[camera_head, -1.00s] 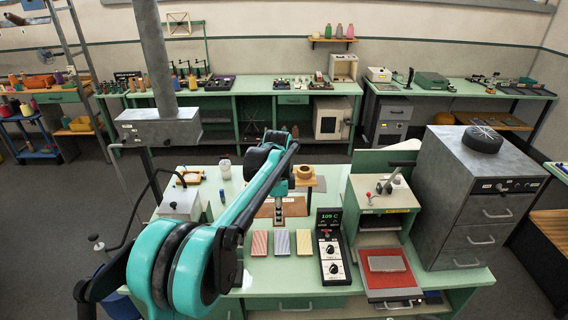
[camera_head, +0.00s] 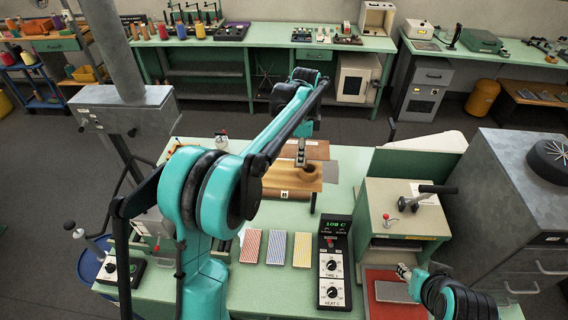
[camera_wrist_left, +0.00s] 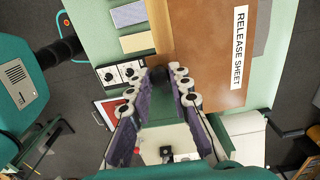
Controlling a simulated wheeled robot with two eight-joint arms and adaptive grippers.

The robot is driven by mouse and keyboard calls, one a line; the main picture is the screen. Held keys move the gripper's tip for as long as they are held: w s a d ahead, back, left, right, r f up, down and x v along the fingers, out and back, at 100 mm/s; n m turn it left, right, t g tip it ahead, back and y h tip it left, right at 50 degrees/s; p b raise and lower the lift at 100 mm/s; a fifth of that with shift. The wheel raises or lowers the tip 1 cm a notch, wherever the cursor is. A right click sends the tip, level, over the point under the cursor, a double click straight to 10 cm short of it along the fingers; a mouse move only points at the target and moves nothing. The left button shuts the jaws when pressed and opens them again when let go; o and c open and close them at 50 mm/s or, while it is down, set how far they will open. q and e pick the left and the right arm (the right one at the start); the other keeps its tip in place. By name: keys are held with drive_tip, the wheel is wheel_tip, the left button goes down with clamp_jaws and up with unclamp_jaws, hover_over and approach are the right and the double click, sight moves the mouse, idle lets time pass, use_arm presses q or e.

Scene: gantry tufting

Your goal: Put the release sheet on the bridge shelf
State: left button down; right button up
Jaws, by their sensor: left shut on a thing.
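The release sheet is a flat brown sheet (camera_head: 316,150), and its white label reads in the left wrist view (camera_wrist_left: 238,48). My left gripper (camera_head: 301,158) is shut on the sheet's edge; its fingertips also show in the left wrist view (camera_wrist_left: 165,84). The sheet appears above and behind the wooden bridge shelf (camera_head: 275,181), though I cannot tell whether they touch. A round roll on the shelf is partly hidden.
A temperature controller (camera_head: 333,265) and several striped pads (camera_head: 276,247) stand on the green table's front. The press (camera_head: 402,208) and grey cabinet (camera_head: 500,200) stand to the right. The grey post box (camera_head: 125,110) is at the left.

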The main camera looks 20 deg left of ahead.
use_arm(q)
drive_tip(key=shift+w+a, duration=0.1)
drive_tip(key=shift+w, duration=0.1)
drive_tip(key=s+a+f, duration=0.1)
drive_tip(key=a+f, duration=0.1)
drive_tip(key=a, duration=0.1)
drive_tip(key=s+a+f+p, duration=0.1)
drive_tip(key=a+f, duration=0.1)
drive_tip(key=a, duration=0.2)
drive_tip(key=s+a+f, duration=0.1)
drive_tip(key=a+f, duration=0.1)
drive_tip(key=a, duration=0.2)
drive_tip(key=shift+s+f+p, duration=0.1)
drive_tip(key=shift+f+p, duration=0.25)
drive_tip(key=shift+a+f, duration=0.1)
drive_tip(key=shift+f, duration=0.15)
wheel_tip(320, 180, down, 4)
drive_tip(key=shift+r+p, duration=0.15)
drive_tip(key=shift+p, duration=0.15)
drive_tip(key=shift+s, duration=0.1)
drive_tip(key=c, duration=1.4)
unclamp_jaws()
